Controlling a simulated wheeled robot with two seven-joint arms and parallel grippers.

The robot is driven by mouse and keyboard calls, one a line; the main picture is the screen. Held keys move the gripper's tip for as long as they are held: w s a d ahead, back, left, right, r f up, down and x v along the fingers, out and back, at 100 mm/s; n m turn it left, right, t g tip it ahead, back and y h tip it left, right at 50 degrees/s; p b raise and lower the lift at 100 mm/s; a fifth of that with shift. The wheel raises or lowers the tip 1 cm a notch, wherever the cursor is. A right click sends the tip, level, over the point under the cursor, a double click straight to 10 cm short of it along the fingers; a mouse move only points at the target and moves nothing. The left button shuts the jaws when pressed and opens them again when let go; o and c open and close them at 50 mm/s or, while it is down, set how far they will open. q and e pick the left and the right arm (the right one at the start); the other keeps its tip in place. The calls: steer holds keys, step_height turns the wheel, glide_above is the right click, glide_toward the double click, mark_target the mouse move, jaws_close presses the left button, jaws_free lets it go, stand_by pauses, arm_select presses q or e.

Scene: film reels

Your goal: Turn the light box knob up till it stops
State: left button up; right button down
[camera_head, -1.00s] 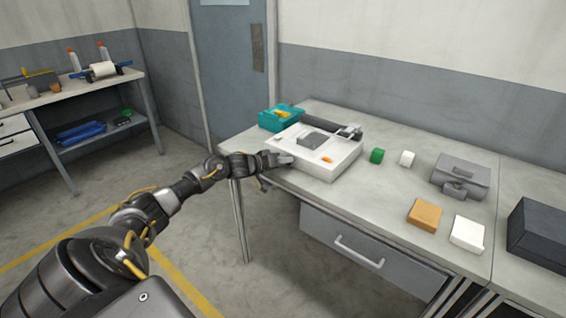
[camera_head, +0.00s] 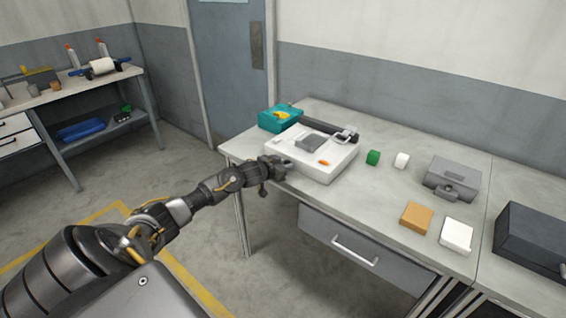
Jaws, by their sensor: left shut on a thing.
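The light box (camera_head: 338,158) is a white, low box on the workbench, with a dark grey block and an orange piece on its top. My left gripper (camera_head: 284,166) is at the box's left front side, shut, with its fingers against that side. The light box knob is hidden behind the fingers, where they are closed on it. My right gripper is not in the view.
The workbench (camera_head: 330,206) has a teal bin (camera_head: 279,118) behind the box. A green piece (camera_head: 373,157), a white piece (camera_head: 401,160), a grey device (camera_head: 452,178), an orange block (camera_head: 416,216) and a white block (camera_head: 456,235) stand to the right.

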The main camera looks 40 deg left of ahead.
arm_select(q)
steer(key=shift+d+f+m+y, duration=0.1)
steer(key=shift+m+y, duration=0.2)
steer(key=shift+m, duration=0.3)
steer(key=shift+d+m+y+b, duration=0.1)
steer(key=shift+m+y+b, duration=0.4)
steer(key=shift+m+y, duration=0.3)
steer(key=shift+m, duration=0.4)
steer(key=o, duration=0.7)
